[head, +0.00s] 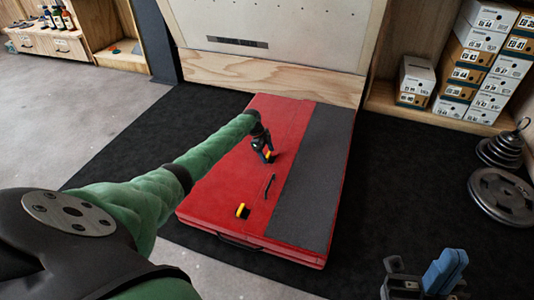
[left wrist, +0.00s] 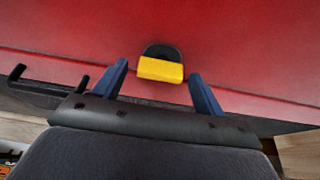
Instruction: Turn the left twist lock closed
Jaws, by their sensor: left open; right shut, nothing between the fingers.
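A twist lock with a yellow bar on a rounded black base (left wrist: 160,68) sits on the red pad (left wrist: 60,30). In the left wrist view it lies between the fingertips of my open left gripper (left wrist: 160,80), with a gap on each side. In the head view my left gripper (head: 264,150) is low over the pad, and that lock's yellow (head: 268,155) shows beside its fingers, partly hidden. A second yellow and black lock (head: 242,211) sits nearer on the pad. A black handle (head: 269,186) lies between the two locks. My right gripper (head: 440,270) is shut and empty, well right of the pad.
The red pad has a grey strip (head: 313,180) and lies on a black floor mat (head: 110,140). Weight plates (head: 500,192) lie at the right. Shoe boxes (head: 480,70) stand on shelves at the back right. A pale panel (head: 290,30) rises behind the pad.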

